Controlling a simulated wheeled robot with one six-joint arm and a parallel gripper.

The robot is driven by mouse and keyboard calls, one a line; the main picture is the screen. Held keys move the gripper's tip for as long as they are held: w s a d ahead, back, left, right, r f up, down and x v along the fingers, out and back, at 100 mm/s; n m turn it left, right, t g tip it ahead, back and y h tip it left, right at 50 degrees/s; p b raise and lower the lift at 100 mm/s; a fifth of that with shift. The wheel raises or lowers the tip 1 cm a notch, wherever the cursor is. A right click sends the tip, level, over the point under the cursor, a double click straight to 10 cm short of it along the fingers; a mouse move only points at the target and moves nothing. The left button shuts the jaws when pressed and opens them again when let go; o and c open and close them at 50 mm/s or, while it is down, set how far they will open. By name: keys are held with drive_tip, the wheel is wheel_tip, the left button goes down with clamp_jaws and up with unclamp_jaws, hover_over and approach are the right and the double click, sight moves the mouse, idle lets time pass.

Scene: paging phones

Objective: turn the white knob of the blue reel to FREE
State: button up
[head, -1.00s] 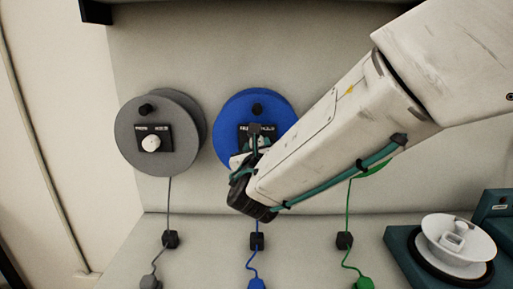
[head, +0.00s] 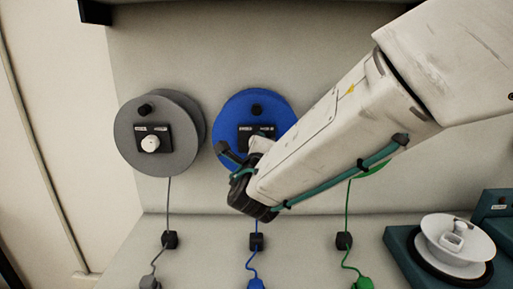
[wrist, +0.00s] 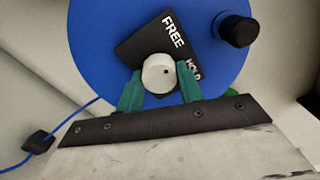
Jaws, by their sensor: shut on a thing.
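The blue reel (head: 230,115) is mounted on the wall; it also fills the top of the wrist view (wrist: 95,45). Its white knob (wrist: 159,73) sits on a black plate (wrist: 140,43) lettered FREE and HOLD. The knob's small dark dot lies slightly right of its centre in the wrist view; its exact heading is hard to tell. My gripper (wrist: 161,84) is shut on the knob, a green finger on either side. In the wrist view the plate appears tilted relative to my jaws. In the head view my wrist hides the knob.
A black crank handle (wrist: 237,30) sticks out of the blue reel near my fingers. A grey reel (head: 185,150) with its own white knob hangs to the left. My arm mostly hides a green reel (head: 372,170). Cords hang below; a teal box (head: 400,245) stands right.

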drive_tip(key=shift+n, duration=1.9)
drive_tip(key=o, duration=1)
drive_tip(key=s, duration=0.8)
drive_tip(key=shift+a, duration=0.1)
